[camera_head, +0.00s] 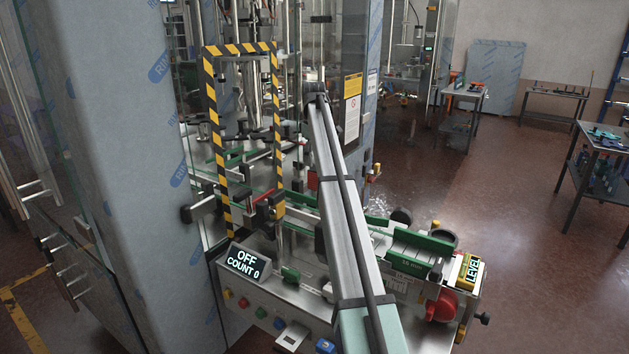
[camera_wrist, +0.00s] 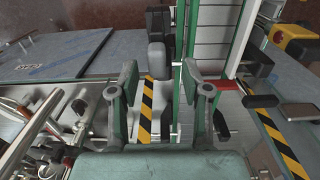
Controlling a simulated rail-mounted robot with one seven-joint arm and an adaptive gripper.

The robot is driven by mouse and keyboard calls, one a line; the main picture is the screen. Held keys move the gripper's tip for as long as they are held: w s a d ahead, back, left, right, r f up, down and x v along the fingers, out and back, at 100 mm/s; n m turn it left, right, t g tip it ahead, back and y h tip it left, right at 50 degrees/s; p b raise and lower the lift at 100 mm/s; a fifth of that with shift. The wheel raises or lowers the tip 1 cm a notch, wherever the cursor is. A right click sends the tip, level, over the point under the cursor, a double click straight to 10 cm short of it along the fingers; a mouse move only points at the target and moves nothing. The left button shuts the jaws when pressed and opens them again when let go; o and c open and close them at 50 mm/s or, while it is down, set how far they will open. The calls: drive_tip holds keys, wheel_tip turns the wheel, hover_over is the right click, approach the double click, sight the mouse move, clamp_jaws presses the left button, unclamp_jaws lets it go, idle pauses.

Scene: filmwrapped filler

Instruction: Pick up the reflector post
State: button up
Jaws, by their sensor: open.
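My gripper (camera_wrist: 160,82) is open in the wrist view, its two grey fingers spread with nothing held between them. A dark post-like part (camera_wrist: 157,54) with a rounded grey end stands just beyond the gap between the fingertips. It appears apart from both fingers. I cannot tell for sure whether it is the reflector post. A green-edged conveyor rail runs past the right finger. In the head view my arm crosses the middle of the machine, and I cannot make out the gripper or a clear reflector post there.
A black-and-yellow striped guard frame (camera_head: 213,130) rises over the conveyor, and its stripes also show in the wrist view (camera_wrist: 146,112). A control box with an "OFF COUNT 0" display (camera_head: 245,262) and a red knob (camera_head: 442,306) sit at the front.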

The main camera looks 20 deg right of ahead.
sight(314, 170)
drive_tip(key=shift+d+f+p, duration=0.15)
drive_tip(key=shift+f+p, duration=1.2)
drive_tip(key=shift+f, duration=1.65)
clamp_jaws()
